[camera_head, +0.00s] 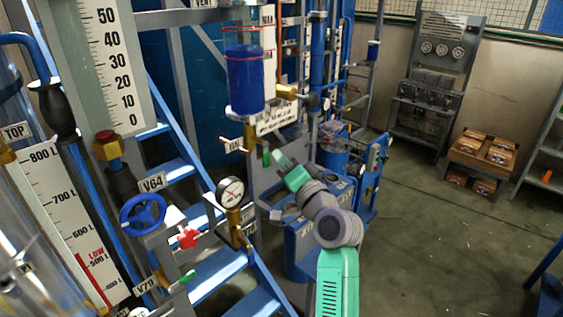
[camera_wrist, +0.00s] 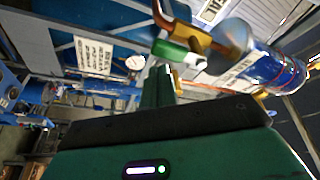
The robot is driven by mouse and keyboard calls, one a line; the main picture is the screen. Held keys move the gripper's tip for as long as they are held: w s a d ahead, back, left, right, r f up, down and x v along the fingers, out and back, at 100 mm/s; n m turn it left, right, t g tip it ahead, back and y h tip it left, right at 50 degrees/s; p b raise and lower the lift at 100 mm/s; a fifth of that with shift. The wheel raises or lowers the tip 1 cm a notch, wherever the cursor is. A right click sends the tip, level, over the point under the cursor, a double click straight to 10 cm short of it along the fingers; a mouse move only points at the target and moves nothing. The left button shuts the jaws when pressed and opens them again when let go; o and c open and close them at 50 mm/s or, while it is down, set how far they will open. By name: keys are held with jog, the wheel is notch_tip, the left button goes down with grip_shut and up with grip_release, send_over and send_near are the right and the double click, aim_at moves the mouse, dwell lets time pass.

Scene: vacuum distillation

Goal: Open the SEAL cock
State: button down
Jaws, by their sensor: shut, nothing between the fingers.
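In the wrist view, a green handle (camera_wrist: 170,50) on a copper-coloured fitting (camera_wrist: 186,24) is beside the tilted cylinder (camera_wrist: 278,75). My gripper (camera_head: 275,158) is just below the cylinder, close to the brass cock. Its fingers (camera_wrist: 160,82) are together and empty, just below the green handle; contact is unclear.
A pressure gauge (camera_head: 231,192), a blue handwheel (camera_head: 143,212) and a red star handle (camera_head: 187,238) are left of my arm. Blue stairs (camera_head: 215,275) run behind them. A gauge console (camera_head: 435,85) stands at the back right. Open floor (camera_head: 440,235) lies to the right.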

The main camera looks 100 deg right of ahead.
jog(key=s+a+b, duration=0.2)
jog(key=s+a, duration=0.4)
jog(key=a, duration=0.1)
jog(key=shift+a, duration=0.4)
jog(key=shift+w, duration=0.1)
jog(key=w+a+r+n+t+y+p, duration=0.1)
jog(key=w+a+r+n+t+y, duration=0.2)
jog(key=w+a, duration=0.5)
jog(key=w+a+r+n+t+y+p, duration=0.1)
jog(key=w+a+r+n+t, duration=0.4)
jog(key=w, duration=0.7)
jog(key=w+a+r+n+t+y+p, duration=0.1)
jog(key=w+a+r+n+t+y, duration=0.3)
jog(key=w, duration=0.6)
jog(key=w+a+r+n+t+y+p, duration=0.1)
jog(key=w+a+r+n+y, duration=0.1)
jog(key=a, duration=1)
jog(key=w+a+r+n+t+y, duration=0.2)
jog(key=a+r+n+y, duration=0.3)
jog(key=a, duration=0.7)
jog(key=w+a+r+n+t+y+p, duration=0.1)
jog(key=a+r+n, duration=0.4)
jog(key=a, duration=0.7)
jog(key=w+r+t+y, duration=0.1)
jog(key=w+y, duration=0.1)
jog(key=shift+w+y+p, duration=0.15)
jog(key=shift+y+p, duration=0.15)
jog(key=shift+p, duration=0.05)
jog(key=shift+r, duration=0.1)
